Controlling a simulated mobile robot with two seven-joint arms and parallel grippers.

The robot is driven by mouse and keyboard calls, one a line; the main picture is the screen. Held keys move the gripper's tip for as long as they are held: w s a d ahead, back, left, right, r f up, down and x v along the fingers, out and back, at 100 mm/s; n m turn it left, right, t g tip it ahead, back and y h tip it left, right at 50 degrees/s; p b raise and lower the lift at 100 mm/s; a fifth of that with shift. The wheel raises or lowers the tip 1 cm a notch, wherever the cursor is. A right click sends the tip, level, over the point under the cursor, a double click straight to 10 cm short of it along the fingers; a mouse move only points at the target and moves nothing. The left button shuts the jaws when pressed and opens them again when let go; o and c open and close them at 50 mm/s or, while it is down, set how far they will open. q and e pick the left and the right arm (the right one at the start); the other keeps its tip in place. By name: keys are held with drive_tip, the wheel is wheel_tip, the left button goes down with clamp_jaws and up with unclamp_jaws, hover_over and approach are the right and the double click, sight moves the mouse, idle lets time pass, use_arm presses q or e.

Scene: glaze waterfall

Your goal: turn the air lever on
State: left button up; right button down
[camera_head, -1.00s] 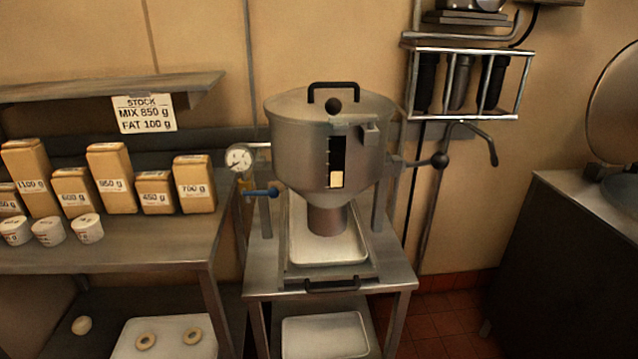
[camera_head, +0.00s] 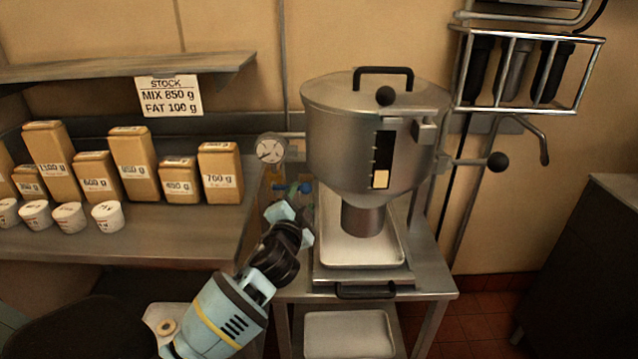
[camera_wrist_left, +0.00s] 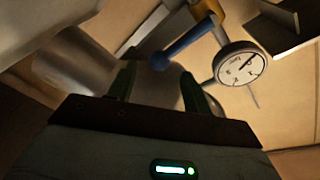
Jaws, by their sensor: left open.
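The air lever is a short blue handle (camera_head: 293,188) beside the steel hopper, just below the round white gauge (camera_head: 270,150). In the left wrist view the blue lever (camera_wrist_left: 186,46) slants beside the gauge (camera_wrist_left: 239,63), beyond my fingertips. My left gripper (camera_head: 294,214) is just below the lever in the head view. In the left wrist view its two dark fingers (camera_wrist_left: 158,84) stand apart with nothing between them. I cannot tell whether a finger touches the lever; a gap seems to show. My right gripper is not in view.
The steel hopper (camera_head: 370,130) stands on a metal stand close right of my gripper, with a white tray (camera_head: 350,248) under its spout. A black-knobbed lever (camera_head: 497,162) sticks out on its right. Left is a table with boxes (camera_head: 135,165) and white cups (camera_head: 108,216).

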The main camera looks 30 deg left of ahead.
sight(305, 189)
use_arm(q)
drive_tip(key=shift+x, duration=3.9)
clamp_jaws()
